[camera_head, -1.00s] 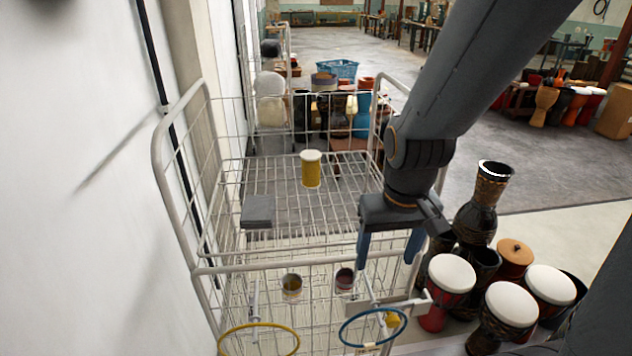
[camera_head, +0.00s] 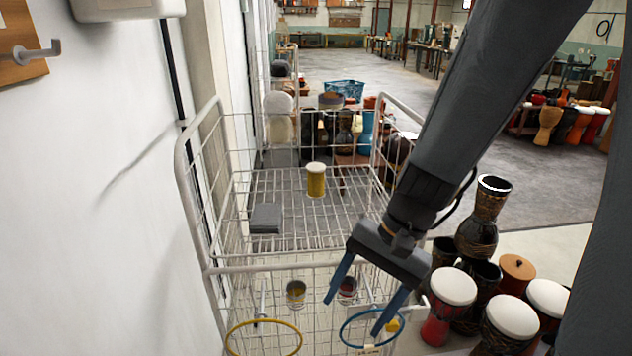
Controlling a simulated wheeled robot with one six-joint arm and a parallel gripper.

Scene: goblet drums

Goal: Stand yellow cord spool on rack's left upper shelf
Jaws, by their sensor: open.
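The yellow cord spool (camera_head: 316,181), with a white top, stands upright on the wire upper shelf (camera_head: 290,232) of the rack (camera_head: 187,170), right of the shelf's middle and toward its far side. My gripper (camera_head: 354,318) is open and empty, with its two blue fingers pointing down in front of the rack's near side. It is apart from the spool, lower in the picture and to the right. Nothing hides the spool.
A grey block (camera_head: 266,218) lies on the shelf's left. A yellow ring (camera_head: 262,338), a blue ring (camera_head: 372,328) and two small cups (camera_head: 296,293) are at the rack's front. Several drums (camera_head: 452,290) crowd the floor at right. A white wall (camera_head: 110,220) flanks the left.

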